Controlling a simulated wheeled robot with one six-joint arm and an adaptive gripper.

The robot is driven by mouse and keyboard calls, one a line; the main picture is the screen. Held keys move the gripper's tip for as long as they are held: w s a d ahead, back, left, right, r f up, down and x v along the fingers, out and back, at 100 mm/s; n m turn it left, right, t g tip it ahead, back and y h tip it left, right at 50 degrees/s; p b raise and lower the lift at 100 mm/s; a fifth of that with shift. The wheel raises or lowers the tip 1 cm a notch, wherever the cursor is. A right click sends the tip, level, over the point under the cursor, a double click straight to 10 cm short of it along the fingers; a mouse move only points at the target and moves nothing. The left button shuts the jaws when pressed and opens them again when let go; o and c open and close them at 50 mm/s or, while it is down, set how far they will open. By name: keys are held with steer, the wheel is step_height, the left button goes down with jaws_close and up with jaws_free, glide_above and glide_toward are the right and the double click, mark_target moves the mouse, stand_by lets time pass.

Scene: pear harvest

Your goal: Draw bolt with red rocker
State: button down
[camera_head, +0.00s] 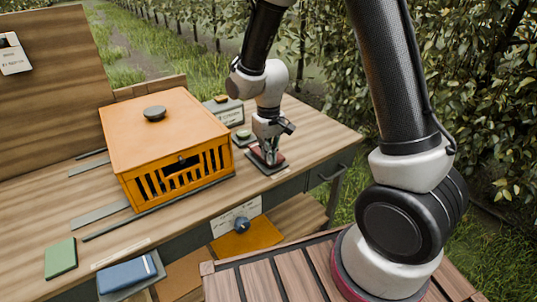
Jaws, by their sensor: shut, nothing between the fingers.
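The red rocker (278,160) sits on a dark base plate near the right front edge of the wooden bench. My gripper (269,157) is over it, shut and pointing down. Its fingertips are at the rocker and hide part of it; I cannot tell whether they touch or press it. An orange slatted box (165,133) with a dark round knob on its lid stands left of my gripper, lid closed. I cannot make out a bolt clearly; a dark slot shows in the box's front.
A small green part (243,134) and a labelled block (228,112) stand just behind my gripper. A blue knob (241,225) is below the bench edge.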

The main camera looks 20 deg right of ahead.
steer(key=shift+f, duration=0.1)
steer(key=shift+s+d+f, duration=0.15)
steer(key=shift+s+f, duration=0.35)
steer(key=shift+f, duration=0.2)
step_height(320, 180, up, 14)
steer(key=s, duration=0.3)
steer(key=shift+d, duration=0.45)
